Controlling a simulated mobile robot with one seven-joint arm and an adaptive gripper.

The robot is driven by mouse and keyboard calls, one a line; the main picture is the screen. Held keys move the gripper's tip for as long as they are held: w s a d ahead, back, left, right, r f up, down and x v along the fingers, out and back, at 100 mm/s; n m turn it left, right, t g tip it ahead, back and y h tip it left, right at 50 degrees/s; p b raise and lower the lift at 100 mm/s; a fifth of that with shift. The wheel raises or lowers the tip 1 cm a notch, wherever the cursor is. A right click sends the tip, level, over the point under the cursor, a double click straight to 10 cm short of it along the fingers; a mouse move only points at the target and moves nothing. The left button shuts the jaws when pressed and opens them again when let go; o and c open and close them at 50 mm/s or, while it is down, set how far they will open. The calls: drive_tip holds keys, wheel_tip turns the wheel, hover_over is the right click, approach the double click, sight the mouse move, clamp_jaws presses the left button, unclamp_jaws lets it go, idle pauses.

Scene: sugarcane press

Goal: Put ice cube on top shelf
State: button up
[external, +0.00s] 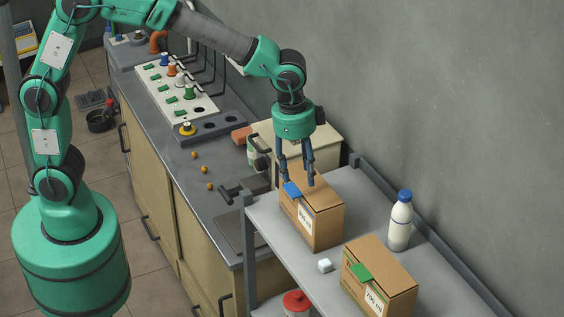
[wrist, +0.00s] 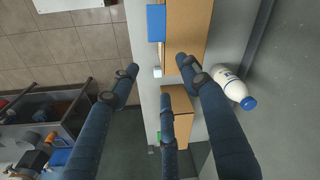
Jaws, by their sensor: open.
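A small white ice cube (external: 325,265) lies on the grey upper shelf (external: 284,244), near its front edge between two cardboard boxes. In the wrist view the ice cube (wrist: 157,72) shows as a small pale block beside the blue-marked box. My gripper (external: 298,181) is above the top of the blue-marked cardboard box (external: 326,228), behind and to the left of the cube. Its fingers are spread and hold nothing. In the wrist view the open fingers (wrist: 160,84) frame the cube and the boxes.
A green-marked cardboard box (external: 393,283) stands at the front right of the shelf, and a white bottle (external: 400,222) stands near the wall. A red-lidded pot (external: 296,303) is below. The counter (external: 180,170) at left holds small round orange things.

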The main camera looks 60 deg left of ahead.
drive_tip(key=s+a+r+n+t, duration=0.1)
drive_tip(key=s+a+r+n, duration=0.1)
drive_tip(key=s+a+r, duration=0.3)
drive_tip(key=s+a+r+n, duration=0.1)
drive_tip(key=s+a+r, duration=0.15)
drive_tip(key=a, duration=0.45)
drive_tip(key=s+a+r+n+t, duration=0.1)
drive_tip(key=s+a+r+n, duration=0.1)
drive_tip(key=s+a+r, duration=0.3)
drive_tip(key=s+a+n+t, duration=0.2)
drive_tip(key=s+a+n, duration=0.3)
drive_tip(key=s+a, duration=0.8)
drive_tip(key=shift+s+a+f+y, duration=0.2)
drive_tip(key=shift+s+y, duration=0.2)
drive_tip(key=shift+s, duration=0.3)
drive_tip(key=shift+f, duration=0.15)
wheel_tip(320, 180, down, 17)
drive_tip(key=b, duration=1.7)
